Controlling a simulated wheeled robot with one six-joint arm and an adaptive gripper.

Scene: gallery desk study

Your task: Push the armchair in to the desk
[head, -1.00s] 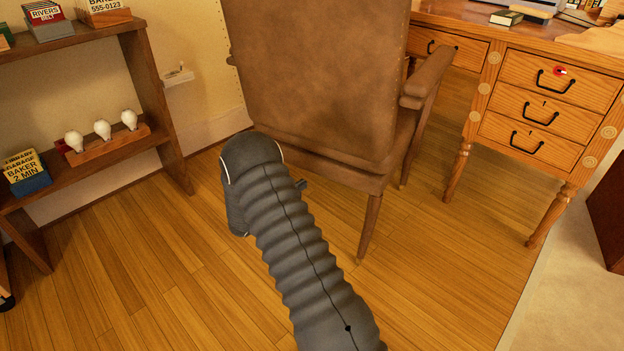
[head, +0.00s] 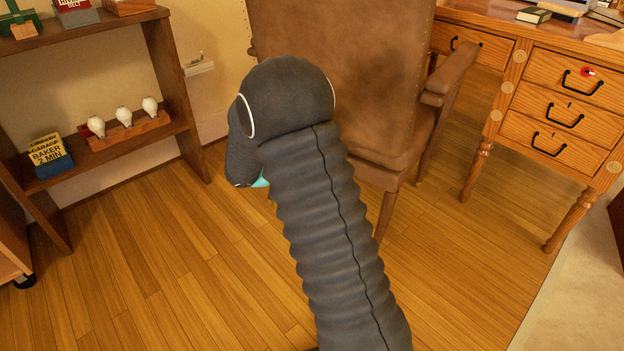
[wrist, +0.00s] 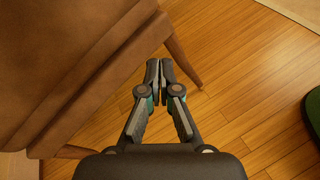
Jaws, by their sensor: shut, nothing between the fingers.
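The brown leather armchair (head: 385,75) stands with its back toward me, and its wooden arm shows on the right. The wooden desk (head: 520,62) is beyond it and to the right. In the wrist view my gripper (wrist: 158,72) is shut and empty. Its tips are close beside the lower edge of the armchair (wrist: 85,60) and near a wooden chair leg (wrist: 184,62). I cannot tell whether they touch it.
A wooden shelf (head: 170,75) stands at the left with a rack of white bulbs (head: 124,118) and boxes. A small wheeled piece (head: 12,250) is at the far left. Wood floor (head: 150,280) is clear in front. A pale rug (head: 565,300) lies at the right.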

